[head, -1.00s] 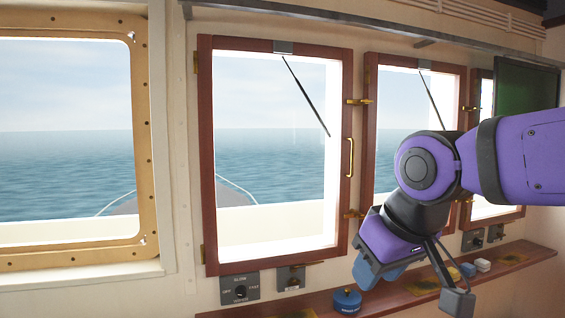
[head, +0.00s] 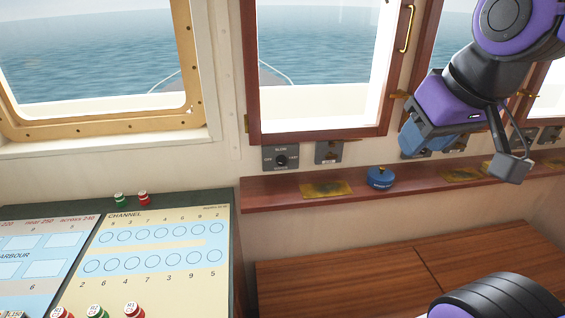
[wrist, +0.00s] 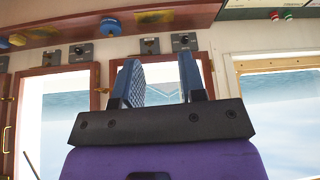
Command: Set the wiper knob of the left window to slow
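The left red-framed window (head: 258,110) has a grey wiper panel with a dark round knob (head: 281,160) below its left corner. The label above the knob appears to read SLOW; where the knob points is too small to tell. The wrist view, turned upside down, shows this knob (wrist: 184,40) just above the fingers in the picture. My gripper (head: 428,142) is right of the knob in the head view, in front of the wall. Its two blue fingers (wrist: 158,68) are apart with nothing between them, and do not touch the panel.
A wooden shelf (head: 420,190) below the panels carries a blue round object (head: 381,178) and yellowish patches. A second small grey box (head: 328,152) sits right of the knob. A console (head: 160,270) with buttons stands at lower left.

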